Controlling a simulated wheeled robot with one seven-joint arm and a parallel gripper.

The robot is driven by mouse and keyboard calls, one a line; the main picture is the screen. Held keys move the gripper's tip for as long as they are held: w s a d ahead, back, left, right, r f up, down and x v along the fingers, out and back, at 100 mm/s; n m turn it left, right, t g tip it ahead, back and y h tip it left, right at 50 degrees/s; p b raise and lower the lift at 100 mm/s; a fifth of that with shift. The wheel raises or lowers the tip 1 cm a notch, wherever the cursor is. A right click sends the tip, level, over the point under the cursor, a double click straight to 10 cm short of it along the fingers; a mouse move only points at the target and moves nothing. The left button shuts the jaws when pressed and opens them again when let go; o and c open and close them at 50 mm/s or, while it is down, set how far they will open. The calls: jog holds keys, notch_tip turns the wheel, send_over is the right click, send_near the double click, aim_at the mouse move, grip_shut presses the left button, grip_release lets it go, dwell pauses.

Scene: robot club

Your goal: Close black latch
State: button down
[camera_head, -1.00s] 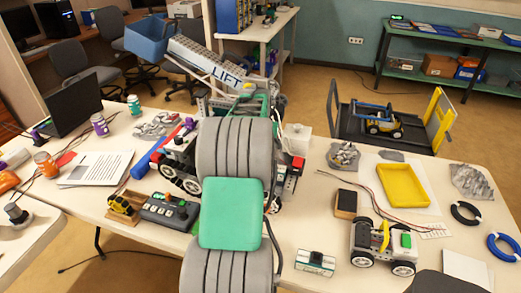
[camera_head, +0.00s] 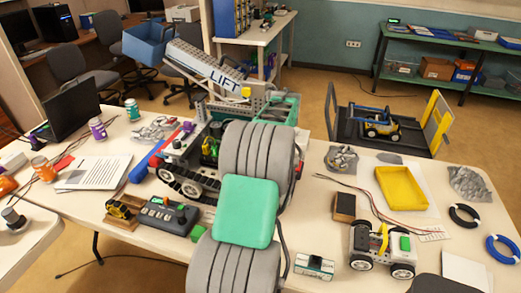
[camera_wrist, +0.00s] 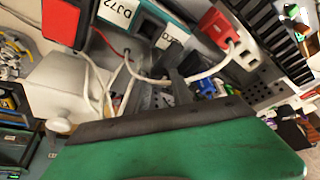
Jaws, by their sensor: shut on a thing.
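The robot with the arm marked LIFT (camera_head: 225,80) stands on the table behind my arm. Its dark track shows at the lower left of it. My gripper's tip is hidden in the head view by my ribbed grey arm. In the wrist view my gripper (camera_wrist: 178,88) reaches from the dark edge of a green surface into the middle of the picture, among dark perforated parts and cables. It is shut on a dark part there. Its outline blends with the parts behind, so I cannot tell the black latch's shape or angle.
A red block (camera_wrist: 216,28) with a white cable is close to the gripper. A white rounded housing (camera_wrist: 65,88) is to its left. On the table, a control box (camera_head: 168,215) stands to the left. A small wheeled robot (camera_head: 382,248) and a yellow tray (camera_head: 402,205) stand to the right.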

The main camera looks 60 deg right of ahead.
dwell(0.3)
jog(key=c, duration=1.1)
grip_release()
jog(key=v, duration=0.8)
jog(key=shift+f, duration=0.1)
